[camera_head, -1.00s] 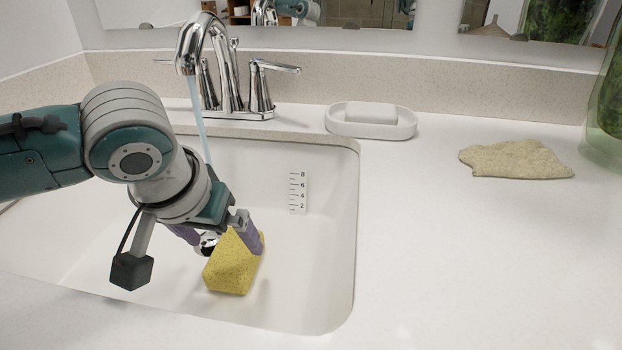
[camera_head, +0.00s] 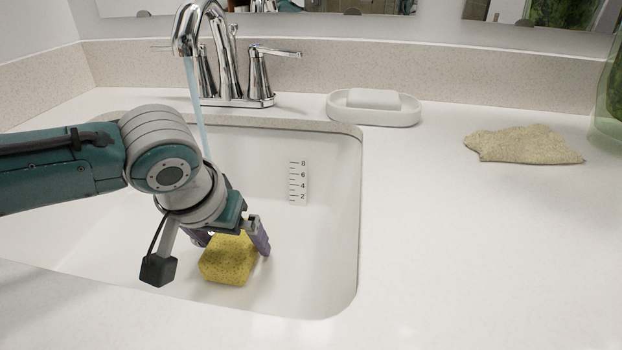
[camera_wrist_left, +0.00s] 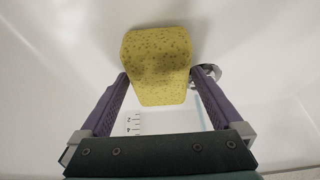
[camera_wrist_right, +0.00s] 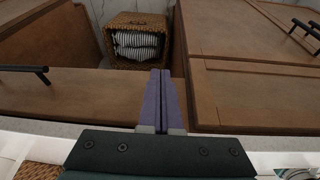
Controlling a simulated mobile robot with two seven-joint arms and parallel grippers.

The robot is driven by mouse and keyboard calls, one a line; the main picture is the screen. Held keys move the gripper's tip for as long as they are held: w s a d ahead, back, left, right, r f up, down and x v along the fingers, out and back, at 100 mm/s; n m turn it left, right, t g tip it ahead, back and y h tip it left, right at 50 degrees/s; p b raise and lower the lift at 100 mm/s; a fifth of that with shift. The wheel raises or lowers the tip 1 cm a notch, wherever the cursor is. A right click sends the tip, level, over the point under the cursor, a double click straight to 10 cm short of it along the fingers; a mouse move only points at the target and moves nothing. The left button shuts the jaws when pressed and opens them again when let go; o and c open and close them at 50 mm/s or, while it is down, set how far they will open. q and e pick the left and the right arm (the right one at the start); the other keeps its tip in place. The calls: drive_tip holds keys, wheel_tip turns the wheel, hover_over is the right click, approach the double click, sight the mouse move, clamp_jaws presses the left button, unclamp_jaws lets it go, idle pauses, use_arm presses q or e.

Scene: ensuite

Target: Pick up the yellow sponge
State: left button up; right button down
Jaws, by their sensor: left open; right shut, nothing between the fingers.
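The yellow sponge (camera_head: 228,262) is a dark-speckled block on the floor of the white sink. My left gripper (camera_head: 232,246) is open and points down at it from above. In the left wrist view the sponge (camera_wrist_left: 158,68) sits between and just beyond the purple fingertips (camera_wrist_left: 160,84), with its near end between them. Whether either finger touches it I cannot tell. My right gripper (camera_wrist_right: 160,75) shows only in the right wrist view. Its purple fingers are together and empty, in front of brown cabinets.
The sink (camera_head: 335,230) has a ruler-like scale (camera_head: 298,184) on its wall. Water runs from the chrome faucet (camera_head: 232,60) behind my left arm. A white soap dish (camera_head: 375,112) and a beige cloth (camera_head: 524,144) lie on the counter. The right front counter is clear.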

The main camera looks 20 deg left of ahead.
sight(232, 239)
use_arm(q)
drive_tip(key=shift+f, duration=0.15)
drive_tip(key=c, duration=1.3)
wheel_tip(232, 239, up, 21)
drive_tip(key=p, duration=0.6)
drive_tip(key=shift+f, duration=0.2)
